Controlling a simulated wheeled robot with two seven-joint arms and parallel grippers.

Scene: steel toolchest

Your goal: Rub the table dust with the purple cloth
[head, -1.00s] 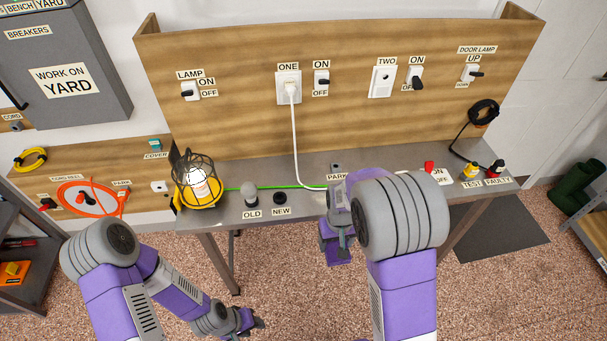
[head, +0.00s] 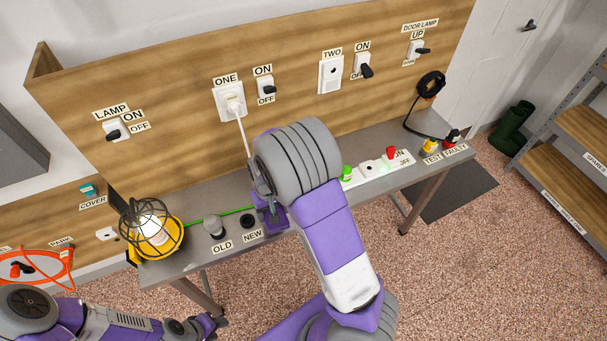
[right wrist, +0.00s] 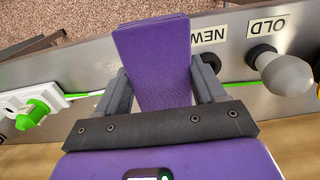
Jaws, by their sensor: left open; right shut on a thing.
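The purple cloth (right wrist: 152,50) is a flat folded pad between the fingers of my right gripper (right wrist: 161,88), which is shut on it. In the head view the purple cloth (head: 274,216) is at the front part of the steel table (head: 191,264), just right of the NEW label. I cannot tell whether it touches the top. My right arm hides part of the table. No dust can be made out. My left gripper (head: 212,325) is open and empty, low in front of the table, away from the cloth.
A caged lamp (head: 152,232) stands at the table's left end. A grey bulb (head: 214,226) stands by the OLD label and a dark socket (head: 248,221) by NEW. A green cord (head: 203,220) runs behind them. A power strip (head: 372,168) lies to the right.

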